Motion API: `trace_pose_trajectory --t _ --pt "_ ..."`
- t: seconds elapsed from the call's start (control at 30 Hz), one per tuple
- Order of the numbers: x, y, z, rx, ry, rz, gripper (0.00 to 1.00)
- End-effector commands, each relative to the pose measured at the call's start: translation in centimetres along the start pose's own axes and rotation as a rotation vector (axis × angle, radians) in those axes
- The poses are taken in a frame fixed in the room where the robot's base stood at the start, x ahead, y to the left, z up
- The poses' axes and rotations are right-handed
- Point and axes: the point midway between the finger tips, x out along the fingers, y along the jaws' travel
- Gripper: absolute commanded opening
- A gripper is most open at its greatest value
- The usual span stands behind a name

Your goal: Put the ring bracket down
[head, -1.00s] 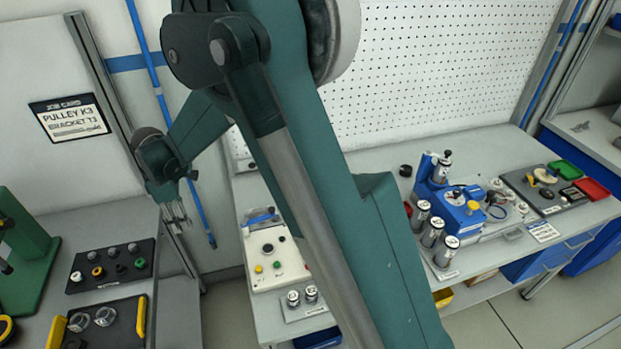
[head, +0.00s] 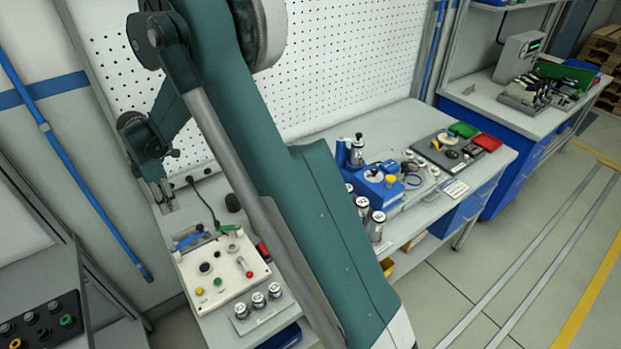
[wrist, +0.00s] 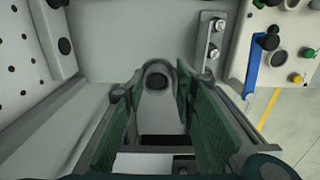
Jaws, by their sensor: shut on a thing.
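In the wrist view, the grey ring bracket (wrist: 158,104) stands between the two green-padded fingers of my gripper (wrist: 160,112), its rounded end with a dark hole pointing away. My gripper is shut on it. In the head view, my gripper (head: 160,195) hangs near the back left end of the middle bench, left of the cream control box (head: 222,268). The bracket is too small there to make out clearly. I cannot tell from these frames how high it is above any surface.
The middle bench (head: 330,127) carries a blue fixture (head: 378,187), several silver cylinders and a dark tray with green and red bins (head: 487,142). A dark tray of knobs (head: 42,325) is at lower left. A perforated wall panel (head: 330,60) stands behind.

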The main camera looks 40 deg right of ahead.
Motion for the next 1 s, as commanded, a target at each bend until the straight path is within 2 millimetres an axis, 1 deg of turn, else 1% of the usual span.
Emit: trace_pose_trajectory --t 0.03,0.1,0.2,0.8,0.93,1.0 --pt "0.0 0.2 0.6 0.001 0.000 0.000 0.14" --pt "-0.1 0.4 1.1 0.000 0.000 0.000 0.14" --pt "-0.1 0.5 1.4 0.000 0.000 0.000 0.14" --pt "0.0 0.5 1.4 0.000 0.000 0.000 0.14" --pt "0.5 0.5 1.4 0.000 0.000 0.000 0.14" --pt "1.2 0.5 1.4 0.000 0.000 0.000 0.14"
